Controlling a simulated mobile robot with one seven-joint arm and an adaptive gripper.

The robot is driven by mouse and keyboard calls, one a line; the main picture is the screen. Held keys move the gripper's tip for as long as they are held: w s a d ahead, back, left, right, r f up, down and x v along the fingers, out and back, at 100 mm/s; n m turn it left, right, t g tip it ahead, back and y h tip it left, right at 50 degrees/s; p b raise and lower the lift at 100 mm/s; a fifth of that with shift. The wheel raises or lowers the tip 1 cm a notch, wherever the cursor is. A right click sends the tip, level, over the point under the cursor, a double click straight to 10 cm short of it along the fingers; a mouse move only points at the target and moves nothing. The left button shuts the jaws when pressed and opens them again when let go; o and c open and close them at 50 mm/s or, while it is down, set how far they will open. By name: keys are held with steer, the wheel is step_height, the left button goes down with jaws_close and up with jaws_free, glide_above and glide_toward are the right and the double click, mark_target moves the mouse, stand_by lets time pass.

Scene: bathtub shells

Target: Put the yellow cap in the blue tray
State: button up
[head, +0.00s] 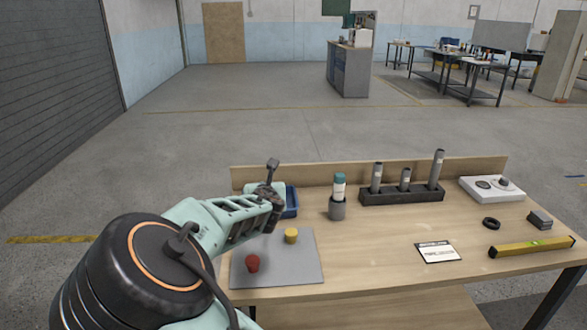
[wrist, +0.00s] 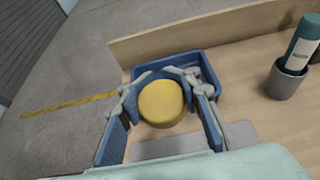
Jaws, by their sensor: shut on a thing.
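My gripper (wrist: 164,84) is shut on a yellow cap (wrist: 161,103), round with a flat top, between its blue pads. In the wrist view the cap overlaps the near side of the blue tray (wrist: 212,83); its exact height is unclear. In the head view my gripper (head: 272,198) is in front of the tray (head: 291,203) and partly covers it, and the held cap cannot be made out there. Another yellow piece (head: 291,236) appears on the grey mat, apart from the gripper.
A red piece (head: 252,263) is on the grey mat (head: 290,272). Right of the tray stand a teal-topped bottle in a grey cup (head: 337,208) and a dark rack (head: 400,194) with grey tubes. A low wooden board (head: 480,168) edges the table's back. A yellow level (head: 530,247) lies right.

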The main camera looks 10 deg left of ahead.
steer(key=s+d+r+m+h, duration=0.1)
steer(key=s+d, duration=0.2)
steer(key=d, duration=0.7)
steer(key=s+d+r+h, duration=0.1)
steer(key=s+d, duration=0.2)
steer(key=d, duration=0.7)
steer(key=s+d+r+m+h, duration=0.1)
steer(key=s+d, duration=0.2)
steer(key=d, duration=0.7)
step_height(320, 180, up, 15)
steer(key=p, duration=1.4)
steer(key=shift+w+p, duration=0.3)
steer(key=shift+p, duration=0.1)
